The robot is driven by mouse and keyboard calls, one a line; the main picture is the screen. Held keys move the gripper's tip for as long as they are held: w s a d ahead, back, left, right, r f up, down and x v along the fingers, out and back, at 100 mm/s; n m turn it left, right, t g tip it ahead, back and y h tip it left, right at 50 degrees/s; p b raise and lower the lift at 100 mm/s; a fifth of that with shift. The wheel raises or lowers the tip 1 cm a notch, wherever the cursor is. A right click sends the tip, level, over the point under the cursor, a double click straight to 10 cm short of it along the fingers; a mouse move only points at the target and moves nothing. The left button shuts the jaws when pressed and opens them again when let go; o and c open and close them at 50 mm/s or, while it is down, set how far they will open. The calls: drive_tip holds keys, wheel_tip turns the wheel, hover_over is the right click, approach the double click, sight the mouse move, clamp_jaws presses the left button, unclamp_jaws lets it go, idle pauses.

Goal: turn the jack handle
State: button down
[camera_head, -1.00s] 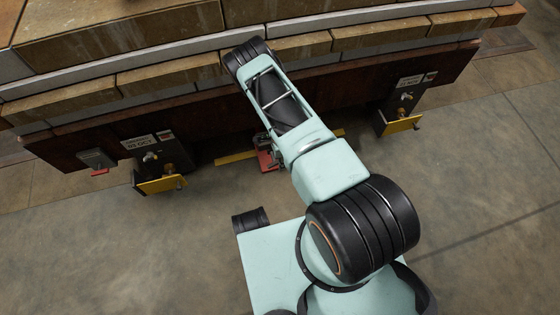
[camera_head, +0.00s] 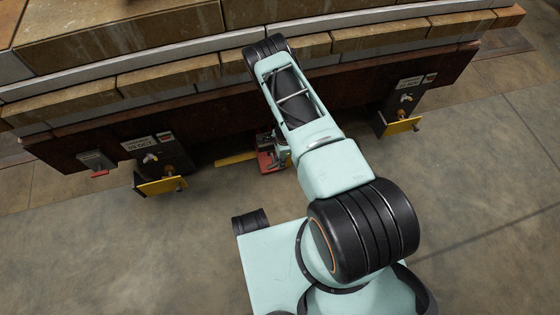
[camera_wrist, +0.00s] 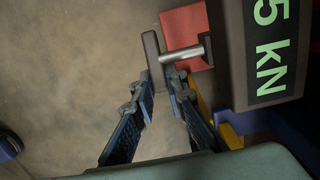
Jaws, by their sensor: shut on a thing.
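The jack handle (camera_wrist: 152,54) is a dark grey bar on a short shiny metal rod (camera_wrist: 182,53), at the upper middle of the wrist view. My gripper (camera_wrist: 160,80) is shut on the lower end of this bar, one finger on each side. The rod runs right towards the dark jack body (camera_wrist: 234,66), which has a green label ending in "5 kN". A red plate (camera_wrist: 186,24) shows behind the rod. In the head view the red jack (camera_head: 268,161) sits on the floor below the stack's front edge; my arm hides the gripper and handle there.
A brown beam (camera_head: 75,149) carries the stack of tan blocks (camera_head: 165,75) above the jack. Dark brackets with yellow plates stand left (camera_head: 162,186) and right (camera_head: 402,126) of it. A yellow bar (camera_head: 236,159) lies beside the jack. The floor in front is open.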

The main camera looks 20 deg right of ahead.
drive_tip(key=shift+s+d+f+y, duration=0.1)
drive_tip(key=shift+f+y, duration=0.05)
drive_tip(key=shift+y, duration=0.35)
drive_tip(key=shift+d+f+y, duration=0.1)
drive_tip(key=shift+y, duration=0.4)
drive_tip(key=c, duration=1.9)
unclamp_jaws()
drive_tip(key=shift+c, duration=0.2)
drive_tip(key=v, duration=1.2)
drive_tip(key=shift+o, duration=0.5)
